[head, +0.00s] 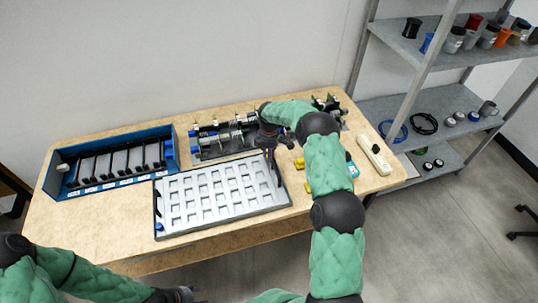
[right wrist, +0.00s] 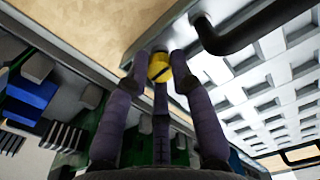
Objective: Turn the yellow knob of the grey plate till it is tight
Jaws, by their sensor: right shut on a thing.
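The yellow knob (head: 300,163) I can make out to the right of my right gripper in the head view may be a different piece from the one I hold. In the right wrist view a yellow knob (right wrist: 159,67) with a dark slot sits between the fingertips of my right gripper (right wrist: 160,60). Those fingers are shut around it. In the head view my right gripper (head: 272,160) points down between the grey pocketed tray (head: 164,222) and the mechanism at the back. Which surface is the grey plate is unclear. My left gripper (head: 178,295) is at the bottom edge, its jaws unclear.
A blue rack (head: 62,160) with black slots stands at the table's left. A mechanism with shafts (head: 222,138) lies at the back. A white power strip (head: 374,153) lies on the right. A grey shelf (head: 400,45) with cups and cables stands beyond. Bare table shows at front left.

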